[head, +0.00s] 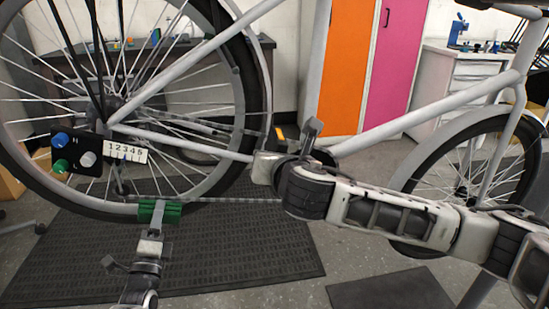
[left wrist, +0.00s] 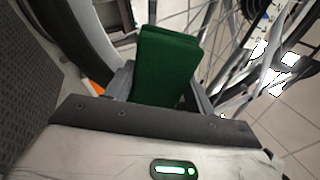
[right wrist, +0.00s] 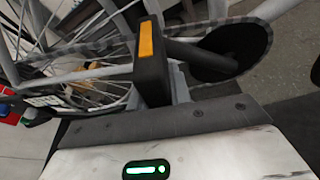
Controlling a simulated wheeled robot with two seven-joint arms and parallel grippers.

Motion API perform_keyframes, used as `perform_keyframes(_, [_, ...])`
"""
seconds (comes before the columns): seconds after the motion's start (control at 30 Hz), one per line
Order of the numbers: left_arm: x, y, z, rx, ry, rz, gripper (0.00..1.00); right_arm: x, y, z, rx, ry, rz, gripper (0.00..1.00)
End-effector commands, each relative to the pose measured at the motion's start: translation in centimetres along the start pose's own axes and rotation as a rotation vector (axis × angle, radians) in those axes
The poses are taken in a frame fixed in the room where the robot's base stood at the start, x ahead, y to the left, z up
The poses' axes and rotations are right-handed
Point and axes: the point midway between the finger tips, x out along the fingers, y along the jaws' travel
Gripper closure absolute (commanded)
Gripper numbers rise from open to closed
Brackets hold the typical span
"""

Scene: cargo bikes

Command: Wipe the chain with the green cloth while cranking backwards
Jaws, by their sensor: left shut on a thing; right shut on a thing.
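My left gripper (head: 155,228) is shut on the cloth, which also fills the jaws in the left wrist view (left wrist: 165,65). In the head view the cloth seems to meet the chain; the exact contact is hidden. My right gripper (right wrist: 160,85) is shut on the black pedal (right wrist: 150,60) with an orange reflector. The chainring (right wrist: 235,50) shows beside it. In the head view my right arm hides most of the crank.
The white bike frame (head: 185,140) and rear wheel (head: 245,90) stand close behind the grippers. A panel with coloured knobs (head: 75,150) and a number plate (head: 125,152) hangs by the wheel. A dark mat (head: 230,250) lies below. Orange and pink cabinets (head: 345,60) stand behind.

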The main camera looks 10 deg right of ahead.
Motion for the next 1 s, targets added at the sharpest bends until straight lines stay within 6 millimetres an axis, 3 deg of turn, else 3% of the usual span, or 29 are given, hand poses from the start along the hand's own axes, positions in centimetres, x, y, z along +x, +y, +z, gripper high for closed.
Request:
perform_keyframes(0.43, [-3.4,-1.3,-0.1,0.000,0.001,0.002,0.72,0.1,0.1,0.5,0.000,-0.012,0.003,1.00])
perform_keyframes(0.8, [-3.9,-1.6,0.0,0.002,0.001,0.002,0.72,0.0,0.1,0.5,0.000,-0.012,0.003,1.00])
perform_keyframes(0.83, [-3.9,-1.6,0.0,0.002,0.001,0.002,0.72,0.0,0.1,0.5,0.000,-0.012,0.003,0.72])
perform_keyframes(0.9, [-3.9,-1.6,0.0,0.002,0.001,0.002,0.72,0.0,0.1,0.4,0.000,-0.011,0.003,0.55])
perform_keyframes(1.0, [-3.9,-1.6,0.0,0.002,0.001,0.002,0.72,0.0,0.0,0.3,0.000,-0.008,0.002,0.55])
